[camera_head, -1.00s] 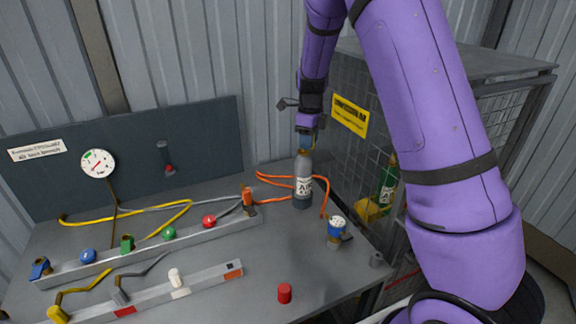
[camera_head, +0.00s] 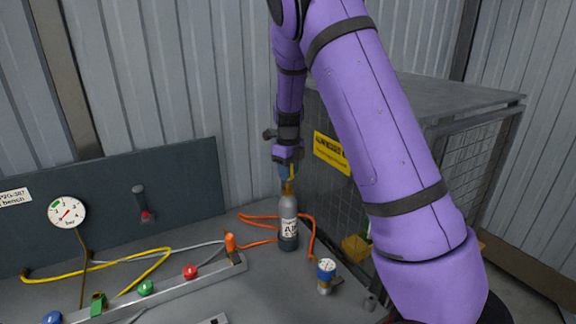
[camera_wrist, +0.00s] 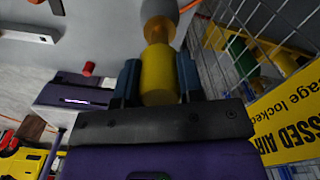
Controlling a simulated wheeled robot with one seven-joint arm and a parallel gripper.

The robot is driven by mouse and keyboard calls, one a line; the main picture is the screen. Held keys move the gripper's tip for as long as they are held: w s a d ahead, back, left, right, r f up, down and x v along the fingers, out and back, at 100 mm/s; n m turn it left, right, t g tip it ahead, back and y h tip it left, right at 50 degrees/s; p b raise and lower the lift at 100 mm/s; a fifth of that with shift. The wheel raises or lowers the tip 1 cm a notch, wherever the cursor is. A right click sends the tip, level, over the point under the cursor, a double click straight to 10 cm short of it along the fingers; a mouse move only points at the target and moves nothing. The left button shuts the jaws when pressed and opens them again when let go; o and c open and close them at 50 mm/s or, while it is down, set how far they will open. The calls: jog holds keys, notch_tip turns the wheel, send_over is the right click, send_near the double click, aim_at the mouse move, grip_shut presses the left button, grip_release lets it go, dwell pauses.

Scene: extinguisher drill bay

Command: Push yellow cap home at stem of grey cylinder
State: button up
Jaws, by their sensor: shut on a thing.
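The grey cylinder (camera_head: 288,228) stands upright on the bench near the mesh cage, with a brass stem (camera_head: 288,188) on top. My gripper (camera_head: 287,172) is right above it, pointing down. Its blue fingers are shut on the yellow cap (camera_wrist: 158,76), which fills the space between them in the wrist view. There the brass stem (camera_wrist: 156,31) lies in line with the cap's end, and the cylinder's grey shoulder (camera_wrist: 160,8) is beyond it. How far the cap sits over the stem I cannot tell.
The mesh cage (camera_head: 345,195) with a yellow sign (camera_head: 333,154) stands close on the right. An orange hose (camera_head: 262,218) loops around the cylinder's base. A blue-and-white fitting (camera_head: 326,275) stands in front. A rail (camera_head: 215,275) with coloured knobs is at left.

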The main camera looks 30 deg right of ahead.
aim_at(288, 183)
jog(key=shift+f, duration=0.3)
jog(key=shift+f, duration=2.2)
dwell(2.1)
jog(key=o, duration=1)
jog(key=shift+o, duration=0.2)
